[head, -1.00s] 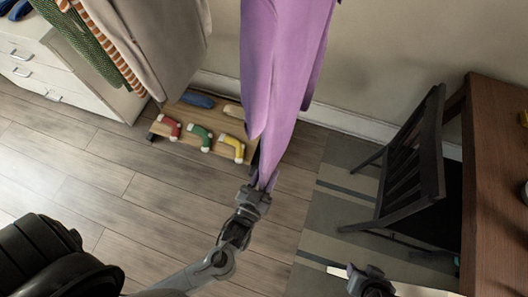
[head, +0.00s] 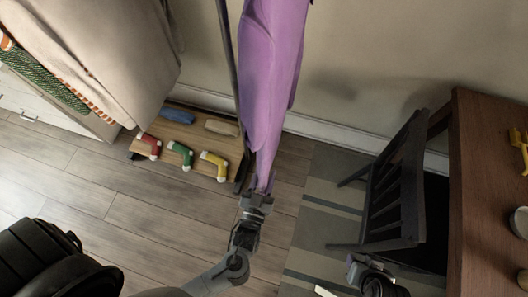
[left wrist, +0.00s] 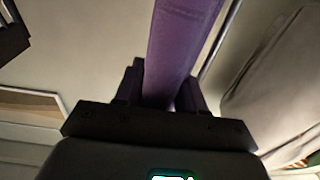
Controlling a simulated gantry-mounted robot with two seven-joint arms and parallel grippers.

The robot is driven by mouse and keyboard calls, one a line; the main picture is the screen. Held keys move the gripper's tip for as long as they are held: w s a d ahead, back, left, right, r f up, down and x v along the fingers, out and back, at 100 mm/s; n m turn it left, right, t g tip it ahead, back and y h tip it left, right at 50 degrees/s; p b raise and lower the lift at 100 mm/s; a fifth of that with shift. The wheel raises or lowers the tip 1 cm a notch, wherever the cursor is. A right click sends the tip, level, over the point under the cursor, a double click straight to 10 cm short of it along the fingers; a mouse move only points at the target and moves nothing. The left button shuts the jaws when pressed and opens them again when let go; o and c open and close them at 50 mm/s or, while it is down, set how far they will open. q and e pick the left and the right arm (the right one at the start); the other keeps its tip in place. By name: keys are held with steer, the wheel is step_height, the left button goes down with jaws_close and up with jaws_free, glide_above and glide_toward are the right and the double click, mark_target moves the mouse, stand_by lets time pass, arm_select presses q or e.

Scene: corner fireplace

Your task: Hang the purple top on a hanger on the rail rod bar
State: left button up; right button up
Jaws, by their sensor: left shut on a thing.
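The purple top (head: 272,75) hangs as a long narrow strip in the upper middle of the head view, its upper end cut off by the frame. My left gripper (head: 258,187) is shut on its lower end. In the left wrist view the purple cloth (left wrist: 180,45) runs up from between the fingers (left wrist: 160,98). The hanger and the horizontal rail rod are not in view. A dark upright post (head: 229,60) shows just left of the top. My right gripper (head: 368,275) is low at the right, apart from the top, and its jaws are unclear.
Beige clothes (head: 110,50) and striped garments hang at upper left above a white drawer unit (head: 22,104). A dark chair (head: 398,190) and a wooden table (head: 490,130) are at right. Open floor lies lower left.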

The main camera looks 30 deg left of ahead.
arm_select(q)
steer(key=shift+w, duration=0.4)
steer(key=shift+a+f, duration=0.1)
steer(key=shift+w+b, duration=0.2)
steer(key=shift+b, duration=0.15)
steer(key=shift+b+x, duration=0.55)
steer(key=shift+x, duration=0.8)
steer(key=shift+f+b+x, duration=0.15)
steer(key=shift+b+x, duration=0.4)
steer(key=shift+x, duration=0.45)
steer(key=shift+f+b+x, duration=0.15)
steer(key=shift+b+x, duration=0.35)
steer(key=shift+x, duration=0.45)
steer(key=shift+w+f+b, duration=0.4)
steer(key=shift+w+b, duration=0.1)
steer(key=shift+b, duration=0.05)
steer(key=shift+w+a+f+b, duration=0.15)
steer(key=shift+w+f+b, duration=0.25)
steer(key=shift+w+b, duration=0.3)
steer(key=shift+w+a+f+b, duration=0.1)
steer(key=shift+w+f+b, duration=0.3)
steer(key=shift+f, duration=0.3)
arm_select(e)
step_height(320, 180, down, 7)
steer(key=shift+a+f, duration=0.15)
arm_select(q)
steer(key=shift+w, duration=0.1)
